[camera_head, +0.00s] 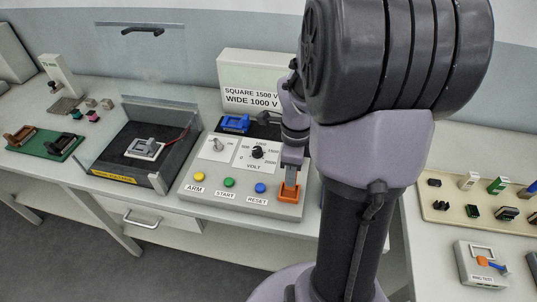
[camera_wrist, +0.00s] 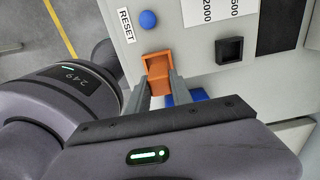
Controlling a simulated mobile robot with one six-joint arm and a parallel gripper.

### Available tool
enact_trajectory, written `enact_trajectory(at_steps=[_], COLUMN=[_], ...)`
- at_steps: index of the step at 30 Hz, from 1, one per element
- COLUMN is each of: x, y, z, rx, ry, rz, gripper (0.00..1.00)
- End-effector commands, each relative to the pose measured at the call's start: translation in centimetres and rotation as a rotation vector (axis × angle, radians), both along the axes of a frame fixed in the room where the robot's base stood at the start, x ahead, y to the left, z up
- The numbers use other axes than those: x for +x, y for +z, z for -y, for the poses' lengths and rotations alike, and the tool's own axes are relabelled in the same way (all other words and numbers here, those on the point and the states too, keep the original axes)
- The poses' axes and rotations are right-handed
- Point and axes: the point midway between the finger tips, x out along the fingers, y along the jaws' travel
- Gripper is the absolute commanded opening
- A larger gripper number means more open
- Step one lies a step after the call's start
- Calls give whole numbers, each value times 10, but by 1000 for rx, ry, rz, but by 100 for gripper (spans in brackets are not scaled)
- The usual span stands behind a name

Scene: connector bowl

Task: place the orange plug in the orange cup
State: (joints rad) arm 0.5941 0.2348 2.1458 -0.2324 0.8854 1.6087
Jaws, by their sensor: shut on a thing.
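The orange cup (camera_head: 289,194) is at the front right corner of the sloped control panel. It also shows in the wrist view (camera_wrist: 152,58). My gripper (camera_head: 291,173) points down over the cup with its fingertips at the cup's opening. In the wrist view my gripper (camera_wrist: 160,82) is shut on the orange plug (camera_wrist: 160,85), a small orange block between the fingertips. The plug is at or partly inside the cup; the two share a colour and overlap, so I cannot tell how deep it sits. The fingers hide much of the plug.
The control panel (camera_head: 215,193) has coloured buttons and a dial beside the cup. In the wrist view, a black square socket (camera_wrist: 230,50) and a partly hidden blue part (camera_wrist: 188,97) are close by. A beige tray (camera_head: 440,214) of connectors is at the right.

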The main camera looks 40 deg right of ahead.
Motion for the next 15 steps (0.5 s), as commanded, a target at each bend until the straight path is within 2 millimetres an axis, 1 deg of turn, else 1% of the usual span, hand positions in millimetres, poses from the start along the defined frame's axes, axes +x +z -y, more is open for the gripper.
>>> enact_trajectory(at_steps=[1,3,5,11,15], x=[0,-1,-1,0,-1], y=[-11,-26,-35,-31,-36], z=[0,0,0,0,0], rx=[1,2,1,0,1], ry=[1,1,2,1,1], rz=[-2,-3,-2,0,-1], gripper=[0,0,0,0,0])
